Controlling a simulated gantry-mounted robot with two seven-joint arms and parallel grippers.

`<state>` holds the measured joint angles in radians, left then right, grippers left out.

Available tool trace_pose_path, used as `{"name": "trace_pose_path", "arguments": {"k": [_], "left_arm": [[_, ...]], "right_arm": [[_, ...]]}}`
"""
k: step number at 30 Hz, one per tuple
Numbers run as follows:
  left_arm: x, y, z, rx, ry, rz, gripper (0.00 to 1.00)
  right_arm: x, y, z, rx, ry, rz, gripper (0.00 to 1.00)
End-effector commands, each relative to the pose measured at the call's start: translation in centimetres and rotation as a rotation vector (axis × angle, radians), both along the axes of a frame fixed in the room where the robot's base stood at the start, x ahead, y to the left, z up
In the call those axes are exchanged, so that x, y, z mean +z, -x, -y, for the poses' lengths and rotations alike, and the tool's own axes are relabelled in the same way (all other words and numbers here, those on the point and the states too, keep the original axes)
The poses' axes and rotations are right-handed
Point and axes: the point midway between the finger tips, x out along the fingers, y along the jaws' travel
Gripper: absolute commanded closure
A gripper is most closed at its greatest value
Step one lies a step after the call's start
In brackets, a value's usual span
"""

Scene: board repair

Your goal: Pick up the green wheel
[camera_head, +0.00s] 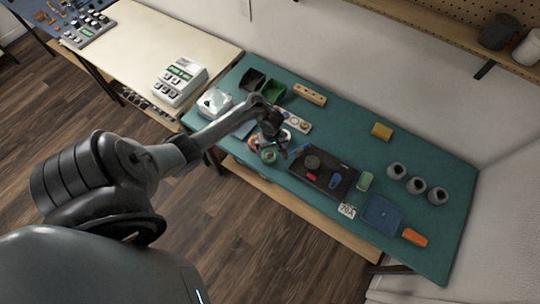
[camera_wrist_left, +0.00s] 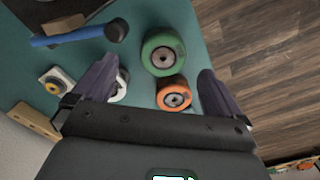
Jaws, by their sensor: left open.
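The green wheel (camera_wrist_left: 163,52) lies flat near the table edge, with a grey hub facing up. It also shows in the head view (camera_head: 268,156), just below my left gripper. An orange wheel (camera_wrist_left: 174,94) is beside it, nearer my palm. A white wheel (camera_wrist_left: 121,86) is partly hidden behind one finger. My left gripper (camera_wrist_left: 158,70) is open and empty above the wheels, with its fingers spread to either side of the green and orange ones. My right gripper is not in view.
A blue-handled tool (camera_wrist_left: 80,35) lies close by. A dark tray (camera_head: 345,188) with parts stands to the right, and a wooden block (camera_head: 310,94) lies behind. Several grey cups (camera_head: 416,186) stand further right. The teal mat (camera_head: 350,117) has free room at the back.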

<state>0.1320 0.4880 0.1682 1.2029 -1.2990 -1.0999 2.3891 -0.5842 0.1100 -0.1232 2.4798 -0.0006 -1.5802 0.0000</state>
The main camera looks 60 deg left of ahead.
Motion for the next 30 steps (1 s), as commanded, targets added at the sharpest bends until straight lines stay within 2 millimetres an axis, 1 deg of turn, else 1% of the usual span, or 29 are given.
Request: {"name": "trace_pose_path", "arguments": {"k": [1,3,6,12,21,25,30], "left_arm": [[-1.2,0.1,-0.1,-0.001,-0.001,-0.003,0.0],[-2.0,0.1,-0.1,0.0,0.0,-0.002,0.0],[-2.8,0.1,-0.1,0.0,-0.001,-0.002,0.0],[-3.7,0.2,-0.2,0.001,-0.001,-0.002,0.0],[-7.4,0.5,-0.8,0.0,-0.001,-0.002,0.0],[-8.2,0.5,-0.8,0.0,-0.002,-0.001,0.0],[-8.3,0.5,-0.8,-0.001,-0.002,0.0,0.0]], "right_arm": [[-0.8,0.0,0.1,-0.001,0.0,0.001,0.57],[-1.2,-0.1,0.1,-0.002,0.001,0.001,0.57],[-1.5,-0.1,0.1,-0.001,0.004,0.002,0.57],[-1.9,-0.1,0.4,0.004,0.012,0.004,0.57],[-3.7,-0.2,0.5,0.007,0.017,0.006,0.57],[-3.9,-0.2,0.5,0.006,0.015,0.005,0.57],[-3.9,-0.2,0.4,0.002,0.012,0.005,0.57]]}}
